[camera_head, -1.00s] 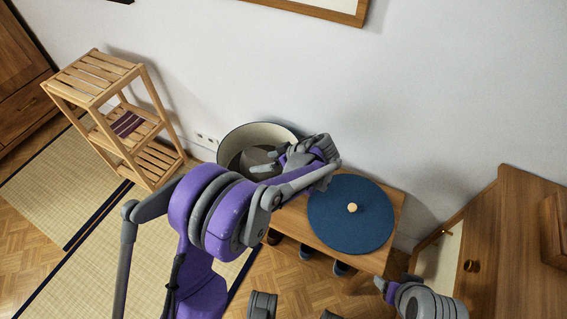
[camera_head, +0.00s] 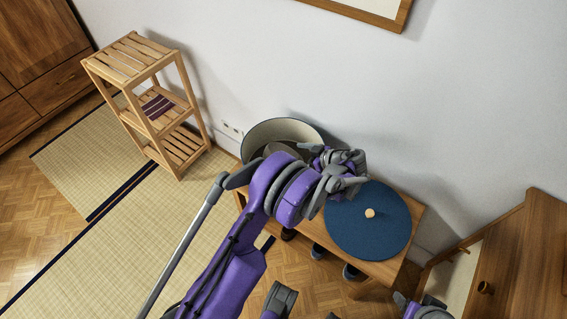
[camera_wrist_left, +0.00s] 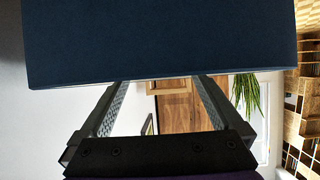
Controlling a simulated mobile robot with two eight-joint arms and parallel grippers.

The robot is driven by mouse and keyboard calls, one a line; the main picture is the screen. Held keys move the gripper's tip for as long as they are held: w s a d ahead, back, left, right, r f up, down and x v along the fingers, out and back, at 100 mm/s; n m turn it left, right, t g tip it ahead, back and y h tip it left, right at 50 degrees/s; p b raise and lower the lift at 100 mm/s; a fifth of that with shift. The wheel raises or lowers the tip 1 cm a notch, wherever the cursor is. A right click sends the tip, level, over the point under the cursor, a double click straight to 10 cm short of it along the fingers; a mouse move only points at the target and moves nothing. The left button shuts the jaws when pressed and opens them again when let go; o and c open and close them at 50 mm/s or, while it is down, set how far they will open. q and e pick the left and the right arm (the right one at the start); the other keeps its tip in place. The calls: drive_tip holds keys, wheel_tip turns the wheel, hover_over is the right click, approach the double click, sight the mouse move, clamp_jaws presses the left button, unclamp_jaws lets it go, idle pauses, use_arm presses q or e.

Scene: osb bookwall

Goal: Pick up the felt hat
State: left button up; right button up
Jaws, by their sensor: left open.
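The grey felt hat (camera_head: 279,148) sits inside an open round box (camera_head: 256,133) with a cream inner wall, in the head view. My arm and the box's near rim hide part of the hat. My left gripper (camera_head: 310,152) is open at the box's right side, its fingers pointing left toward the hat. I see nothing held in it. In the left wrist view a dark blue surface (camera_wrist_left: 160,40) covers the fingertips. I cannot tell whether it is the box or its lid. The hat does not show there.
A round blue lid (camera_head: 352,235) with a wooden knob lies on the wooden bench (camera_head: 412,222), right of the box. A slatted wooden shelf (camera_head: 133,53) stands left, and a wooden cabinet (camera_head: 520,265) right. A white wall is close behind. Tatami and floor are clear at left.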

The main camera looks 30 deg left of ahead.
use_arm(q)
drive_tip(key=x, duration=0.4)
drive_tip(key=shift+c, duration=0.3)
clamp_jaws()
drive_tip(key=shift+r, duration=0.15)
